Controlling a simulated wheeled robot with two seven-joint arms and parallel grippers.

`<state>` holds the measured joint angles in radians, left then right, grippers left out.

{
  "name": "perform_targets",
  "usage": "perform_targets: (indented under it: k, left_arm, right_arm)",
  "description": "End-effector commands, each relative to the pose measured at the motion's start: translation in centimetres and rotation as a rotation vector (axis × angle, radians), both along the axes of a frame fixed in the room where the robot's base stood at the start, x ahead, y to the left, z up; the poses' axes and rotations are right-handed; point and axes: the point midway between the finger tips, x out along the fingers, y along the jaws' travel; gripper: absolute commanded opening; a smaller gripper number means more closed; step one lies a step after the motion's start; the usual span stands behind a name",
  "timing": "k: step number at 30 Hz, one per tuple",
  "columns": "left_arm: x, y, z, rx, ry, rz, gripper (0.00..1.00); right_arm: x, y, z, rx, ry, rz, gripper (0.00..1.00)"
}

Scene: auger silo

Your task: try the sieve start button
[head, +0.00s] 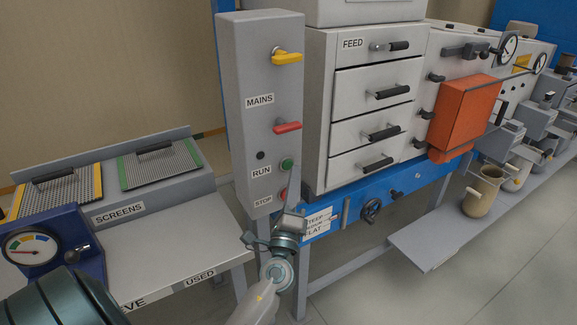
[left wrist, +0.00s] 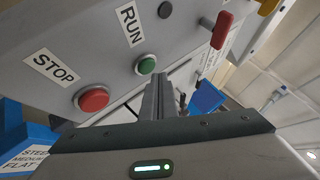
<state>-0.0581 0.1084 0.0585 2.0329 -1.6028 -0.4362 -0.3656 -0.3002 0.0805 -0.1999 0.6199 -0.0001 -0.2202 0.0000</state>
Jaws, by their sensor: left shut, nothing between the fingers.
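The green RUN button (head: 287,165) is on the front of a grey control post (head: 262,60), above the red STOP button (head: 283,194), which my fingers partly cover. In the left wrist view the green button (left wrist: 146,65) and the red button (left wrist: 91,98) show clearly beside their labels. My left gripper (head: 296,172) is shut and empty, in front of the post's lower part. In the left wrist view its closed fingertips (left wrist: 158,80) lie just beside and below the green button. I cannot tell whether they touch it. My right gripper is not in view.
A red MAINS lever (head: 287,127) and a yellow lever (head: 287,58) stick out higher on the post. A drawer cabinet marked FEED (head: 353,43) stands close at the right. A bench with screens (head: 160,165) and a gauge (head: 27,248) is at the left.

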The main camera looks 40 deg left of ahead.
Motion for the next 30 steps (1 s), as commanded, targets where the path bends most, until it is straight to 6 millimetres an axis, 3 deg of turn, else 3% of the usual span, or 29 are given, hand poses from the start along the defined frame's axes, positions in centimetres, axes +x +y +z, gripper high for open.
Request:
perform_targets:
  k: [30]
  left_arm:
    - [0.41, 0.98, 0.0, 0.001, 0.0, 0.0, 0.0]
  right_arm:
    - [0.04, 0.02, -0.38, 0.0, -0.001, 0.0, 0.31]
